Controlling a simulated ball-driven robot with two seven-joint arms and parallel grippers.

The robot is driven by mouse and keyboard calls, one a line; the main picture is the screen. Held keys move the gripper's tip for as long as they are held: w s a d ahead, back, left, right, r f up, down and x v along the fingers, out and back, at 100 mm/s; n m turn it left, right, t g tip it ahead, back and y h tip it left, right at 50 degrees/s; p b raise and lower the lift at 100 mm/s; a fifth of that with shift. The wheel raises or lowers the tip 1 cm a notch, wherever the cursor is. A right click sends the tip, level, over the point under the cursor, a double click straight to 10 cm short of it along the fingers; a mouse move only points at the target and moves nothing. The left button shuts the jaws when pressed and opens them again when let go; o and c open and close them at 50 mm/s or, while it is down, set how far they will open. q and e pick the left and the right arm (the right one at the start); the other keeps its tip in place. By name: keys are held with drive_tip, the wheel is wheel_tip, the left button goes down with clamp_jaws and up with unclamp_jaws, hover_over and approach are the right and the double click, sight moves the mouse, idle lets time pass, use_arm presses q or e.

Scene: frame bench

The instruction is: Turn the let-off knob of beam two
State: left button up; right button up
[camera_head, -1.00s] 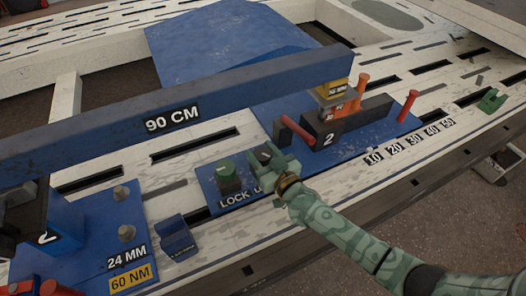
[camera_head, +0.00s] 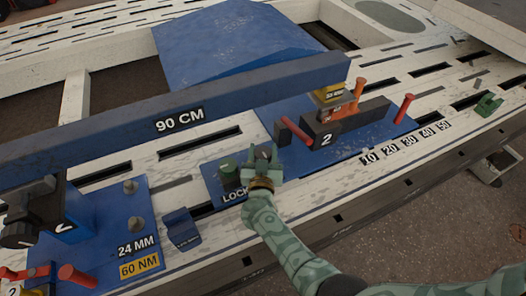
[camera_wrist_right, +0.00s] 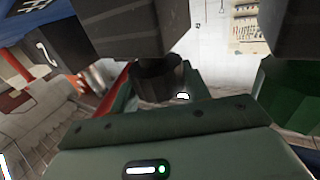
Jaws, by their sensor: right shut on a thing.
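A blue plate (camera_head: 213,186) on the bench front carries a green knob (camera_head: 229,171) and a dark knob beside it. The label in front starts with "LOCK"; my gripper hides the rest. My right gripper (camera_head: 263,158) is shut on the dark knob, just right of the green one. In the right wrist view a dark round knob (camera_wrist_right: 158,75) sits between the green fingers. A black block marked "2" (camera_head: 326,139) stands on the blue plate behind and to the right. My left gripper is not in view.
A long blue beam marked "90 CM" (camera_head: 180,121) runs behind the knobs. Red pegs (camera_head: 403,108) stand near the block. A small blue bracket (camera_head: 182,229) and a blue plate marked "24 MM" (camera_head: 118,208) lie to the left. The floor at lower right is clear.

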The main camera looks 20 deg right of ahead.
drive_tip(key=shift+f, duration=0.1)
idle(0.3)
drive_tip(key=o, duration=1)
drive_tip(key=shift+s, duration=0.15)
